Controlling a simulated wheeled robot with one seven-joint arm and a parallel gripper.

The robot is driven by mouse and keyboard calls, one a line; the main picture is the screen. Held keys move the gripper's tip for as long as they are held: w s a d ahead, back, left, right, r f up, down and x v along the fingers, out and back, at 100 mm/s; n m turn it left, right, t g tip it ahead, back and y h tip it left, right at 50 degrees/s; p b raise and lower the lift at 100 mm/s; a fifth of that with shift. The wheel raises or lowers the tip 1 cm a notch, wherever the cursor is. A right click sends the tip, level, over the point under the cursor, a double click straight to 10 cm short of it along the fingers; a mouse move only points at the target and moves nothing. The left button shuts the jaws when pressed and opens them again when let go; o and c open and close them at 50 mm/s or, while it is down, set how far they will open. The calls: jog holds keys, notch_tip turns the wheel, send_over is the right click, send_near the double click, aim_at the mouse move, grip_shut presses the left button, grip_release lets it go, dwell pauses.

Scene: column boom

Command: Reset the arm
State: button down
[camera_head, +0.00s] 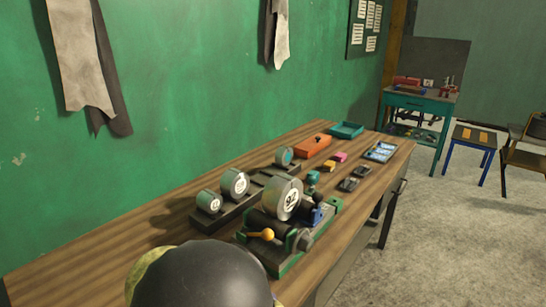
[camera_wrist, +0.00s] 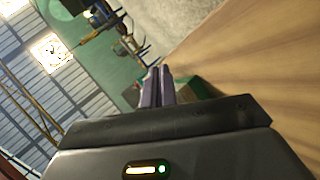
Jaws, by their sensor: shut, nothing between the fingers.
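My gripper (camera_wrist: 156,88) shows in the wrist view with its two dark fingers side by side, shut and empty. Behind the fingertips are a green surface and the wooden edge of the workbench (camera_wrist: 250,55). In the head view my gripper cannot be made out. A rounded dark part of my own body with a yellowish edge fills the bottom, in front of the near end of the bench (camera_head: 110,255).
A green-based device with a large dial (camera_head: 282,198) stands on the bench. Smaller dials (camera_head: 235,183), an orange box (camera_head: 313,146) and a teal tray (camera_head: 346,130) lie beyond. A green wall (camera_head: 200,80) runs behind. Concrete floor (camera_head: 440,250) is open at right, before a stool (camera_head: 474,140).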

jog(key=shift+s+d+f+m+g+y, duration=0.8)
jog(key=shift+d+y, duration=1.85)
jog(key=shift+d, duration=1.7)
jog(key=shift+s+d+f+m+g+y, duration=0.5)
jog(key=shift+s+d+f+y, duration=0.6)
jog(key=shift+d+y, duration=2.4)
notch_tip(320, 180, up, 14)
jog(key=d+h+p, duration=0.1)
jog(key=p, duration=1.3)
jog(key=shift+d+h, duration=0.35)
jog(key=shift+d, duration=0.05)
